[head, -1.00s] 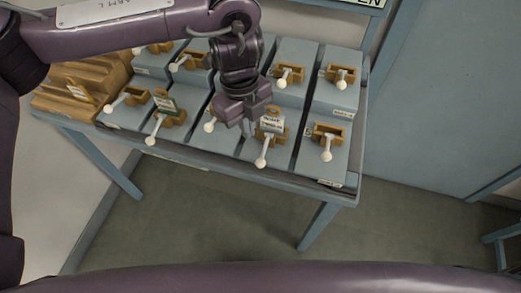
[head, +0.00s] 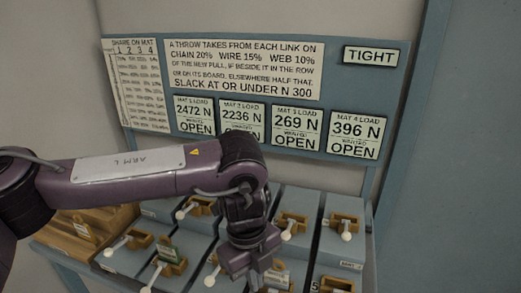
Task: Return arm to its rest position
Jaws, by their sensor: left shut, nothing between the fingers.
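My left arm (head: 130,180), dark purple, comes in from the left in the head view and bends down at its elbow. My left gripper (head: 255,280) is shut and empty, pointing down in front of the grey blocks near the picture's bottom edge. Its fingertips are close to a lever with a tag (head: 277,277) on the front row; I cannot tell whether they touch. My right gripper is not in view.
Grey blocks (head: 338,245) with wooden brackets and white-knobbed levers fill the table. Wooden steps (head: 75,238) stand at left. Behind is a blue board (head: 230,150) with load signs, all reading OPEN: 2472, 2236, 269 and 396 N. A TIGHT sign (head: 370,55) hangs top right.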

